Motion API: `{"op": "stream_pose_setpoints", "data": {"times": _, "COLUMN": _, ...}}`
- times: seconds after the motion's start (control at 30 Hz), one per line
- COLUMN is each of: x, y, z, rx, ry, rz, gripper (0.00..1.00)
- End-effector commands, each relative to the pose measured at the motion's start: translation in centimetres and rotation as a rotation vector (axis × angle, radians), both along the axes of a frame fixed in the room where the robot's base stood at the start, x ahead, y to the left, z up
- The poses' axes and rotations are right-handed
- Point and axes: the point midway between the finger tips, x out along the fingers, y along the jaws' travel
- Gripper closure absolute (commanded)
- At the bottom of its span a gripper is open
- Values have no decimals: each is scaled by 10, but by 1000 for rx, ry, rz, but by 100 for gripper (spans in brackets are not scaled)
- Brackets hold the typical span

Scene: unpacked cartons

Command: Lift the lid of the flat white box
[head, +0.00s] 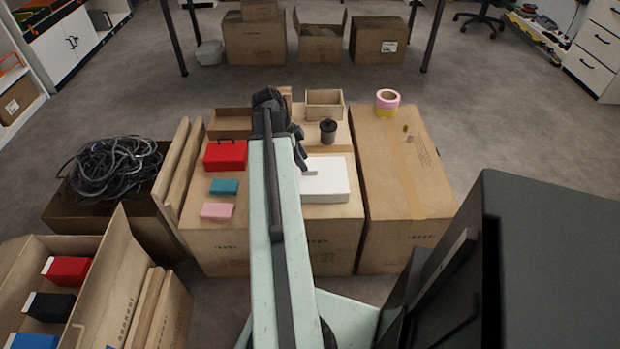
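The flat white box (328,181) lies on top of a cardboard carton in the middle of the view. Its lid looks closed, with a small pale handle or tab near its far left part. My arm passes along the left side of the box and hides its left edge. My gripper (302,158) is at the far end of the arm, dark, by the box's far left corner. It is small and partly hidden by the arm, so I cannot tell whether its fingers are open, shut or touching the box.
A dark cylindrical canister (328,131) and an open wooden box (324,105) stand behind the white box. Tape rolls (387,100) sit on the right carton (400,190), which has free room. Left of my arm lie a red case (226,156), a teal box (224,187) and a pink box (217,211).

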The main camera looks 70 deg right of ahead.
Motion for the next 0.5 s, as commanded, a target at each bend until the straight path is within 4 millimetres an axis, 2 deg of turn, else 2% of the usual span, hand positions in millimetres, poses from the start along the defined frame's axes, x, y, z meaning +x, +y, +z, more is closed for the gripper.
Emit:
{"op": "stream_pose_setpoints", "data": {"times": 0.2, "x": -9, "y": -8, "z": -39, "rx": 1, "ry": 0, "rz": -1, "gripper": 62}}
{"op": "stream_pose_setpoints", "data": {"times": 0.27, "x": -13, "y": -9, "z": -47, "rx": 1, "ry": 0, "rz": -1, "gripper": 62}}
{"op": "stream_pose_setpoints", "data": {"times": 0.5, "x": -15, "y": -10, "z": -45, "rx": 0, "ry": 0, "rz": 0, "gripper": 62}}
